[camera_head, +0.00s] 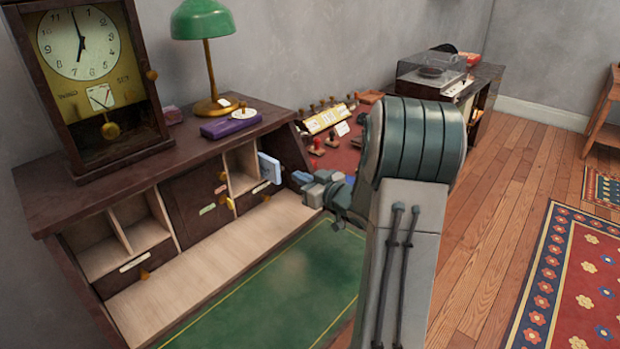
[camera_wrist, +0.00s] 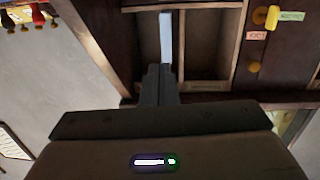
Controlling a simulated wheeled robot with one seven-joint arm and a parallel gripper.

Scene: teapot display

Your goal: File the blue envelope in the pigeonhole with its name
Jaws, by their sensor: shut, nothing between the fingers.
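The blue envelope (camera_head: 269,168) stands on edge in the right-hand pigeonhole of the desk's right-hand pair, its near end sticking out of the front. In the wrist view the envelope (camera_wrist: 166,38) is a narrow pale strip inside the left compartment, beside the divider. My gripper (camera_head: 303,179) is shut and empty, just right of and in front of the envelope. In the wrist view the shut fingers (camera_wrist: 160,74) point at the envelope's near end; whether they touch it I cannot tell. The label plate (camera_head: 261,187) below these pigeonholes is too small to read.
The neighbouring pigeonhole (camera_head: 241,170) looks empty. Another pair of pigeonholes (camera_head: 120,232) is at the left. A clock (camera_head: 88,80), green lamp (camera_head: 205,50) and purple box (camera_head: 230,124) stand on top. Stamps (camera_head: 317,146) stand to the right. The green writing surface (camera_head: 285,290) is clear.

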